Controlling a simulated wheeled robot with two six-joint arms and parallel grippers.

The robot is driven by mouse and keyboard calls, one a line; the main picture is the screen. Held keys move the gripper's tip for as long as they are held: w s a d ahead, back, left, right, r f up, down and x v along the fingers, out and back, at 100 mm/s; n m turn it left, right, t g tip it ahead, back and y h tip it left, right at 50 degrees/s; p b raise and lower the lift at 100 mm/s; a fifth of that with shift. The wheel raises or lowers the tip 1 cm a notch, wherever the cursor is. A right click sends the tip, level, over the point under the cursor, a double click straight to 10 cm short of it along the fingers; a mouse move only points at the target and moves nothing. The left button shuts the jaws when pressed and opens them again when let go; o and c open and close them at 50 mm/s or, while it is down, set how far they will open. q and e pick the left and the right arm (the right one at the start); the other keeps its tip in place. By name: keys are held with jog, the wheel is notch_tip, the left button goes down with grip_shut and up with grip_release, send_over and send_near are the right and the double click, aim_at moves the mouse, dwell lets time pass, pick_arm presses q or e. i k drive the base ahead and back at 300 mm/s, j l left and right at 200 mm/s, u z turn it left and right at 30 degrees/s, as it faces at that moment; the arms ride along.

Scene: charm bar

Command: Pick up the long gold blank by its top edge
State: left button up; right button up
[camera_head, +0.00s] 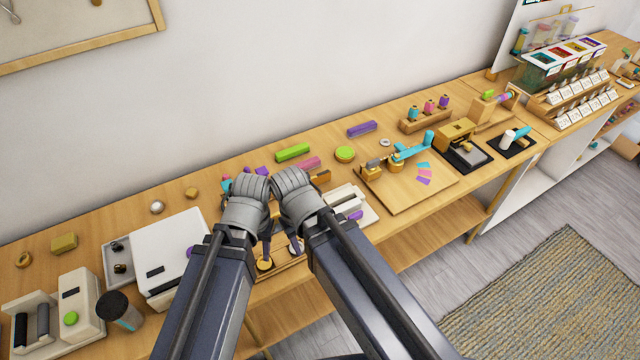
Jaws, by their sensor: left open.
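My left gripper (266,236) hangs below its grey wrist at the middle of the bench, over a wooden tray (285,262). It is open, and its fingers are mostly hidden by the wrist and forearm. My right gripper (295,244) is close beside it, largely hidden by its own arm; its jaw state is unclear. A gold piece (272,209) shows in the narrow gap between the two wrists. I cannot tell whether it is the long gold blank or whether a gripper touches it. A small gold-brown block (320,177) lies just right of the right wrist.
Behind the wrists lie a green block (292,152), a pink block (307,164) and a round green piece (345,154). A white machine (165,250) stands left of my arms. A wooden board with a cyan-handled tool (412,147) is at right.

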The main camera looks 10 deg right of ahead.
aim_at(323, 177)
jog(key=l+u, duration=0.15)
jog(key=u, duration=0.6)
jog(key=l+u, duration=0.85)
jog(key=k+l, duration=0.15)
jog(key=l, duration=0.25)
jog(key=k+l, duration=0.1)
jog(key=l, duration=0.35)
jog(key=k+l+u, duration=0.1)
jog(key=l, duration=0.3)
jog(key=k+l, duration=0.2)
jog(key=l, duration=0.2)
